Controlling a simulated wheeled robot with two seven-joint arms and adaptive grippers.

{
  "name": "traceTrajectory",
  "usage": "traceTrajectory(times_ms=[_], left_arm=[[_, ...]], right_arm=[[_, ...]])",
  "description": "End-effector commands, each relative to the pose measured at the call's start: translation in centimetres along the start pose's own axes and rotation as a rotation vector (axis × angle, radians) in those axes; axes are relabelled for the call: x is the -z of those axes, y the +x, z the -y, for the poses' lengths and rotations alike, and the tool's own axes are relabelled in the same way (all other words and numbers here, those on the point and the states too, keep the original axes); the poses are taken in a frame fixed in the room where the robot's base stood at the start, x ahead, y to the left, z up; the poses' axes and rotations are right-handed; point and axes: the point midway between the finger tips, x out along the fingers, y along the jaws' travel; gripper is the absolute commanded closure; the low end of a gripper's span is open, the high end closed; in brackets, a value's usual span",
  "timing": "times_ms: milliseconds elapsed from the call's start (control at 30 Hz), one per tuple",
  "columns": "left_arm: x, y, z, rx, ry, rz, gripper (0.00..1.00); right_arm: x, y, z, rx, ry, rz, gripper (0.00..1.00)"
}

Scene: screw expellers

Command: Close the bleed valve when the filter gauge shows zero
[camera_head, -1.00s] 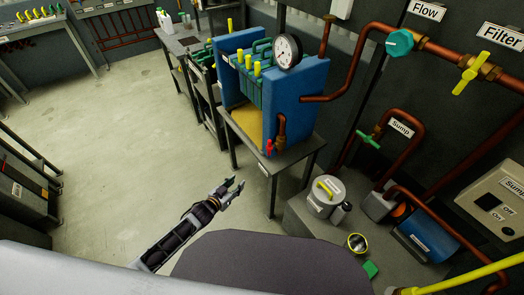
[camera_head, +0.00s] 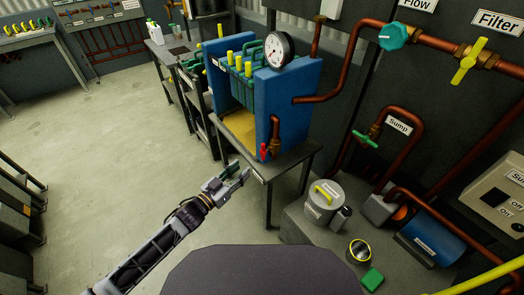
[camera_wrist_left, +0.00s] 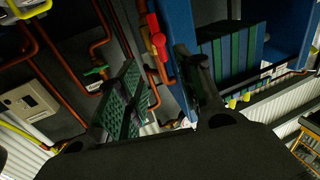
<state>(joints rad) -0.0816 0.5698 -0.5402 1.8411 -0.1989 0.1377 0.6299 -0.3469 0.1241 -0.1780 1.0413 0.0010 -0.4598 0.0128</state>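The red bleed valve (camera_head: 264,151) sits on a short copper pipe at the front lower corner of the blue filter press (camera_head: 287,105). It also shows in the left wrist view (camera_wrist_left: 157,40), ahead of the fingers. The round white filter gauge (camera_head: 279,49) stands on top of the press; its needle is too small to read surely. My left gripper (camera_head: 238,174) is open and empty, below and left of the bleed valve and apart from it. In the left wrist view its two fingers (camera_wrist_left: 162,65) are spread. My right gripper is out of view.
The press stands on a grey table (camera_head: 262,168). Right of it are a green sump valve (camera_head: 365,138), a teal flow valve (camera_head: 393,36), a yellow filter valve (camera_head: 468,60) and copper pipes. A grey canister (camera_head: 324,202) stands low right. The floor at left is clear.

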Motion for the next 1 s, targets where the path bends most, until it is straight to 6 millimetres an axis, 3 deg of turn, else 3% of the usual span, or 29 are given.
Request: traceTrajectory(times_ms=[367, 1000], left_arm=[[-0.1, 0.9, 0.0, 0.001, -0.001, 0.000, 0.64], [0.0, 6.0, 0.1, 0.001, 0.000, 0.000, 0.64]], right_arm=[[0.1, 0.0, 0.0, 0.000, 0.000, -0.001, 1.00], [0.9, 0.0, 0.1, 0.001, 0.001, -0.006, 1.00]])
